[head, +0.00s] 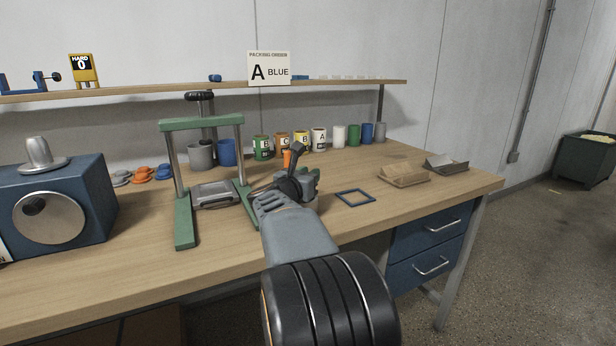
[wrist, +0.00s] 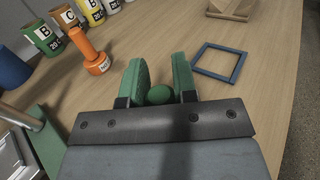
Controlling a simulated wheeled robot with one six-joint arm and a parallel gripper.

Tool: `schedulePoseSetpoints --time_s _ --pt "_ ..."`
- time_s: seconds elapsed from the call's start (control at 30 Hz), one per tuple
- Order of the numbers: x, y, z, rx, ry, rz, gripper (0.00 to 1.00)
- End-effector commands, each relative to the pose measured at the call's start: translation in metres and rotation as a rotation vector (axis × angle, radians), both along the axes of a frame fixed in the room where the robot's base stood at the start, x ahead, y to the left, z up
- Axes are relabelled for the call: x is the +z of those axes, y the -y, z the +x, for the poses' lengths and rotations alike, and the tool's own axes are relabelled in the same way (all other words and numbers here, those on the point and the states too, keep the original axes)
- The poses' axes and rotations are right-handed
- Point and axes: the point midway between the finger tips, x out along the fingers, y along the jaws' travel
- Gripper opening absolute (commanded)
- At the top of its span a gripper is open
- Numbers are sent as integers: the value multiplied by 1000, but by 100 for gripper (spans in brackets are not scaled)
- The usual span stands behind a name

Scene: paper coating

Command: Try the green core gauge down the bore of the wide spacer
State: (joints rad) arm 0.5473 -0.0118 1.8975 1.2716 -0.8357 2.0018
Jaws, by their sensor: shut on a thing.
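My gripper (wrist: 160,68) has green fingers and is shut on the green core gauge (wrist: 159,95). Only the gauge's rounded green end shows between the fingers in the wrist view; the rest is hidden. In the head view my gripper (head: 296,182) is over the middle of the bench, right of the green press frame, and my arm hides most of what it holds. I cannot pick out the wide spacer for certain in either view.
An orange gauge (wrist: 92,50) stands left of my gripper. A blue square frame (wrist: 220,62) lies to the right. The green press frame (head: 184,222) stands left. Lettered cans (head: 319,139) and plain cylinders (head: 353,135) line the back. Cardboard trays (head: 402,178) lie right.

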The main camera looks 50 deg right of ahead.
Motion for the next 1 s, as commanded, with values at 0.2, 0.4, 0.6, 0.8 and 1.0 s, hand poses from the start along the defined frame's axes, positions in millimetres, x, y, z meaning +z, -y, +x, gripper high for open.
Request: schedulePoseSetpoints --time_s 0.2,0.4,0.6,0.8,1.0 --pt "-1 0 0 0 0 -1 39" --pt "-1 0 0 0 0 0 56" --pt "-2 0 0 0 0 0 56" --pt "0 -16 -3 3 0 -1 56" --pt "0 -55 -12 6 2 -1 56"
